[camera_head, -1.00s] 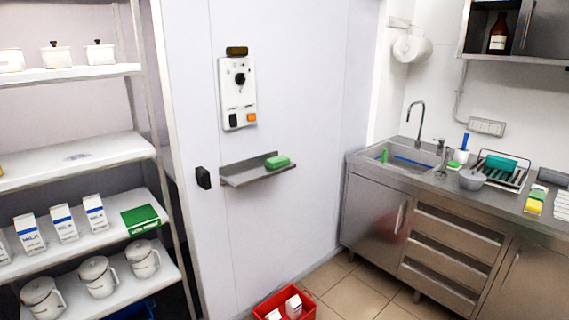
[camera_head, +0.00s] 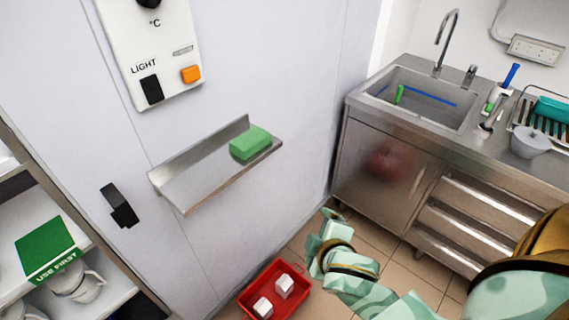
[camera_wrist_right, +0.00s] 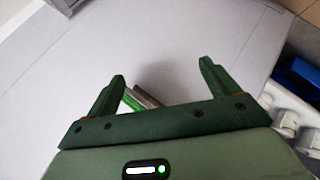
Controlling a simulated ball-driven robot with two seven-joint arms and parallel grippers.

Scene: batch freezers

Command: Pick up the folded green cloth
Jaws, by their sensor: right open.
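The folded green cloth (camera_head: 250,142) lies on the right end of a small metal wall shelf (camera_head: 190,182) in the head view. My right gripper (camera_head: 330,222) is low and to the right of the shelf, apart from the cloth. In the right wrist view my right gripper (camera_wrist_right: 162,69) has its two fingers spread with nothing between the tips. A green edge, likely the cloth (camera_wrist_right: 127,103), shows beyond the left finger, partly hidden by the gripper. My left gripper is not in view.
A control panel (camera_head: 150,52) is on the wall above the shelf, and a black handle (camera_head: 119,206) is to its lower left. A red crate (camera_head: 248,300) with white cartons stands on the floor below. A steel sink counter (camera_head: 352,103) is at the right.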

